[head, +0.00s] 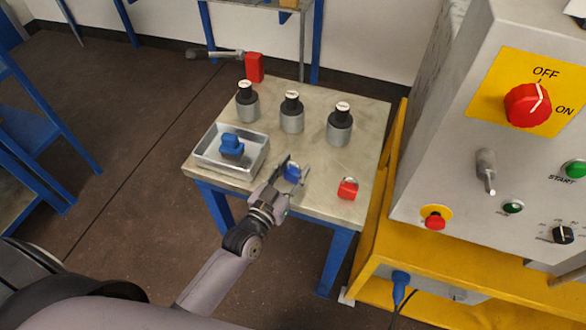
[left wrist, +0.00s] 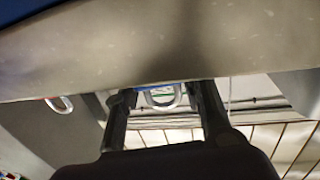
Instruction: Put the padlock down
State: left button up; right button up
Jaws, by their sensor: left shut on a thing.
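My left gripper (head: 289,170) is over the front part of the table (head: 310,197), shut on a blue padlock (head: 292,174). In the left wrist view the padlock's metal shackle (left wrist: 163,97) and a strip of its blue body show between the two dark fingers. The padlock is close to the tabletop; I cannot tell whether it touches it. A red padlock (head: 347,189) lies on the table to the right of the gripper, apart from it; its shackle (left wrist: 62,104) also seems to show in the left wrist view. My right gripper is not in view.
A grey tray (head: 210,166) holding a blue item (head: 231,144) stands left of the gripper. Three grey vessels with black tops (head: 291,112) stand behind. A red block (head: 254,67) is at the back corner. A control cabinet (head: 450,150) on a yellow frame stands right.

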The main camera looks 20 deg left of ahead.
pick_arm(q)
jog(key=o, duration=1.4)
jog(key=s+a+b, duration=0.1)
jog(key=s+a, duration=0.1)
jog(key=s, duration=1)
jog(key=s+a+f+g+y, duration=0.1)
jog(key=s+f+g, duration=0.3)
jog(key=f, duration=1.1)
jog(key=s+a+f+g, duration=0.1)
jog(key=s+f+g, duration=0.25)
jog(key=f, duration=1.05)
jog(key=s+a+f+g, duration=0.1)
jog(key=s+f+g, duration=0.2)
jog(key=s+f, duration=0.3)
jog(key=s+a+f+g+y, duration=0.1)
jog(key=s+a+f+g, duration=0.1)
jog(key=s+f, duration=0.4)
jog(key=s+a+f+g+y, duration=0.1)
jog(key=s+f+g, duration=0.3)
jog(key=s+f, duration=0.3)
jog(key=shift+s+a+f, duration=0.1)
jog(key=shift+s+a, duration=0.05)
jog(key=shift+s, duration=2.3)
